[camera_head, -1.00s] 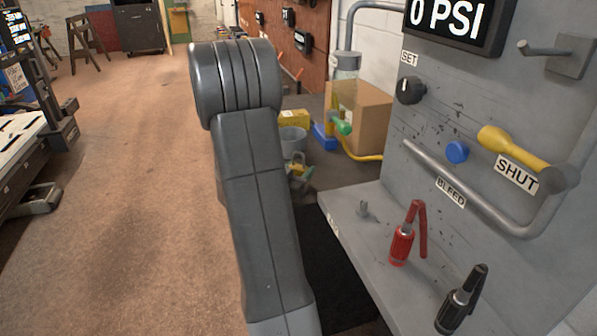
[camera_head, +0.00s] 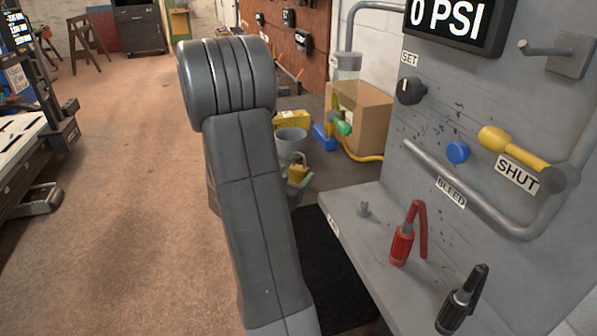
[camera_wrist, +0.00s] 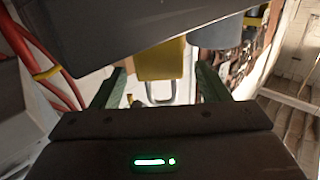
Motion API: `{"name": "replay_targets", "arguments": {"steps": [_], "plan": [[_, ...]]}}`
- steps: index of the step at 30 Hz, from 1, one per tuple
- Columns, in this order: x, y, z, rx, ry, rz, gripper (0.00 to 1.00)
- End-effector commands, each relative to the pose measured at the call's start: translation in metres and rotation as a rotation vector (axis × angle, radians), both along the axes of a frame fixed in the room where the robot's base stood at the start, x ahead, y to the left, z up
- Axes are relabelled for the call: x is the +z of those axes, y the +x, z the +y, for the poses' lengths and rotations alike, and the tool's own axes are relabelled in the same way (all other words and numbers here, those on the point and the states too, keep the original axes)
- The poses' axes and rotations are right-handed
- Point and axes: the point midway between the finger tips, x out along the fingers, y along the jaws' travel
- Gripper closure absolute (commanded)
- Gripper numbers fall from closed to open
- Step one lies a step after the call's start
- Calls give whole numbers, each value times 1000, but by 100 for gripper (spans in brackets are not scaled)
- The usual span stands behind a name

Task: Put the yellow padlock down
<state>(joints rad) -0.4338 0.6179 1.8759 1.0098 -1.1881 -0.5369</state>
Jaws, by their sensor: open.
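The yellow padlock (camera_head: 298,173) shows just right of my arm in the head view, with its grey shackle upward. In the wrist view the padlock (camera_wrist: 162,61) lies between the two dark green fingers of my gripper (camera_wrist: 161,76). The fingers stand apart, with a visible gap on each side of the padlock's body. Its shackle points toward the bottom of the wrist picture. In the head view my arm hides most of the gripper. I cannot tell what the padlock rests on.
The grey panel's shelf (camera_head: 372,235), with a red lockout piece (camera_head: 402,245) and a black one (camera_head: 458,300), is at the right. Open floor (camera_head: 120,200) lies left.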

Motion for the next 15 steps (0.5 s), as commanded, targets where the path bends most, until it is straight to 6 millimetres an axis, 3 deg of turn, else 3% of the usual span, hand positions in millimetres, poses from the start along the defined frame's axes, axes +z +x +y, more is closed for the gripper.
{"name": "replay_targets", "arguments": {"steps": [9,15], "plan": [[0,-58,30,4,0,0,31],[0,-76,39,1,1,0,31]]}}
